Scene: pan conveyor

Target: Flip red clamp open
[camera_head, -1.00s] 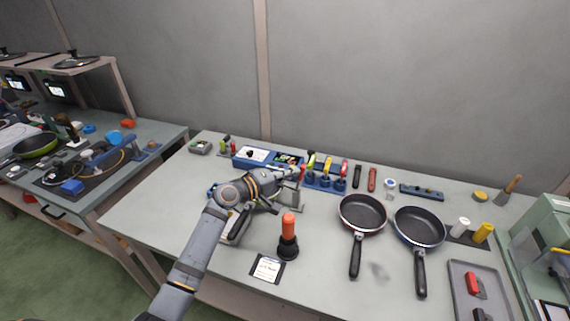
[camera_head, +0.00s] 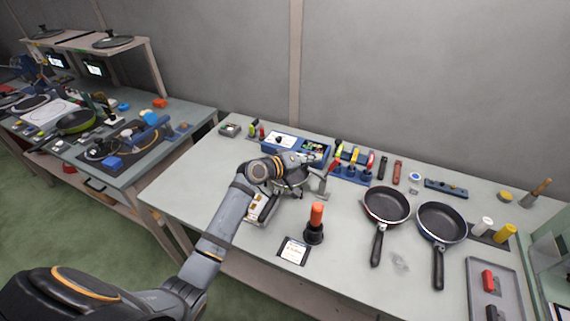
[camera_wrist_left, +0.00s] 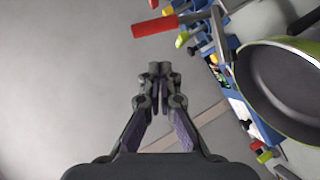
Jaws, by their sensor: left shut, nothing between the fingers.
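In the left wrist view a red handle (camera_wrist_left: 155,27) on a grey metal lever lies beyond my fingers, above and slightly left of them; it seems to be the red clamp. My right gripper is not in view.
A green-rimmed pan (camera_wrist_left: 290,85) lies right of my fingers in the wrist view. In the head view, an orange-handled item (camera_head: 316,215) stands in front of the gripper. Two dark pans (camera_head: 387,205) lie to the right. A blue rack (camera_head: 350,175) holds coloured handles behind.

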